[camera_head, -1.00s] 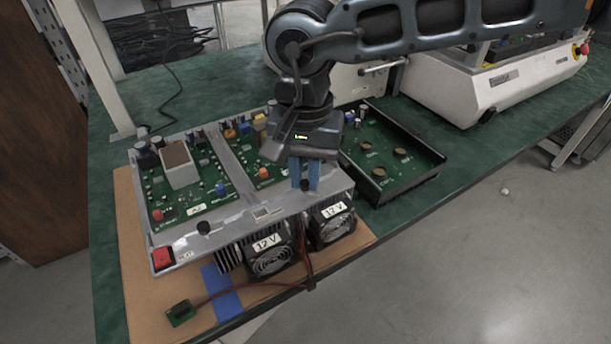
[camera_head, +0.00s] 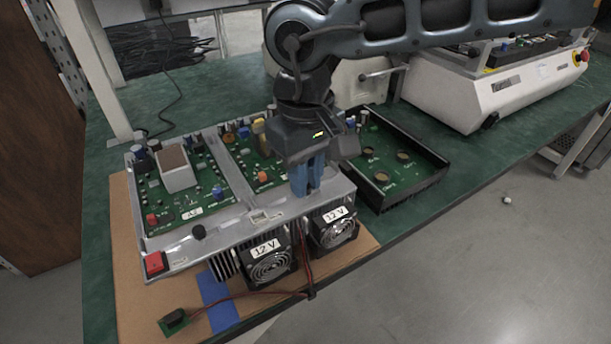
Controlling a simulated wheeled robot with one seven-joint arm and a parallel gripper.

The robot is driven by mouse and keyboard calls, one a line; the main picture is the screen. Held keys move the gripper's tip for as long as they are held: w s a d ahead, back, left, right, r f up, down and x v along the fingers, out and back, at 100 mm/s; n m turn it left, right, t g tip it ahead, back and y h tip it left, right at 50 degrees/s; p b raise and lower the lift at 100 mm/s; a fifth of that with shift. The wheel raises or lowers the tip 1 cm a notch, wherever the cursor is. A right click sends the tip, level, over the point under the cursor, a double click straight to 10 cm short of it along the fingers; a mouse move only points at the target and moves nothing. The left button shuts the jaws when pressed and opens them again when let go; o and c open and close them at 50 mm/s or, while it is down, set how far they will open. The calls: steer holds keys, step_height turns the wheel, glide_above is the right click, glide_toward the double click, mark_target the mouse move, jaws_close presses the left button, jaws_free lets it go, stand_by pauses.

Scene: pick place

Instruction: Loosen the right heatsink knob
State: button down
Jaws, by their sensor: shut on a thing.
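My gripper (camera_head: 307,190) points down with its blue fingers at the front right edge of the silver heatsink frame (camera_head: 235,225). It is shut on the right heatsink knob, which the fingers hide. The left black knob (camera_head: 199,232) stands uncovered on the front left part of the same frame. Green circuit boards (camera_head: 180,207) with many components sit in the frame.
Two black fans (camera_head: 270,263) labelled 12 V sit below the frame's front edge, with thin wires. A red switch (camera_head: 155,263) is at the front left corner. A black open tray (camera_head: 415,190) with a green board lies to the right. Bare green table (camera_head: 450,175) shows beyond it.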

steer(key=shift+n, duration=0.6)
steer(key=c, duration=1.1)
jaws_free()
steer(key=shift+o, duration=0.2)
steer(key=shift+r, duration=3.85)
